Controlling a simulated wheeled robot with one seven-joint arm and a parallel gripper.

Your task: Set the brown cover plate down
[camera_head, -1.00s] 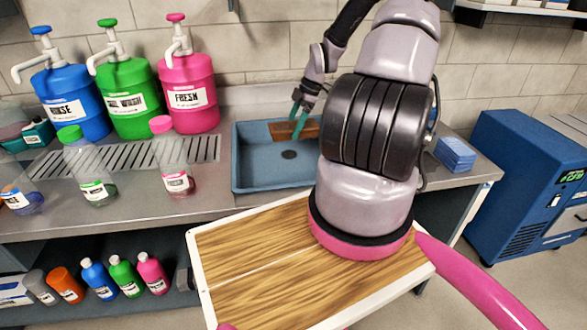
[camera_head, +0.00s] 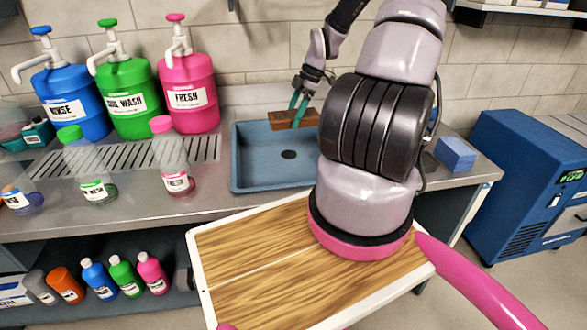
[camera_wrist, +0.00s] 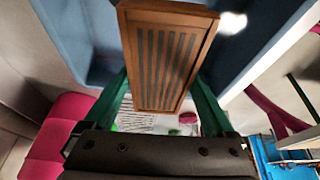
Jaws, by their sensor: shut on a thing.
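The brown cover plate (camera_head: 293,118) is a small rectangular plate with a slatted grille. In the wrist view the plate (camera_wrist: 165,60) sits between the two green fingers, its slatted face toward the camera. My gripper (camera_head: 298,104) is shut on it and holds it over the back part of the blue sink basin (camera_head: 255,178). In the wrist view my gripper (camera_wrist: 163,95) grips the plate at its sides. Whether the plate touches the basin's back rim, I cannot tell.
Blue, green and pink pump jugs (camera_head: 188,92) stand left of the basin.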

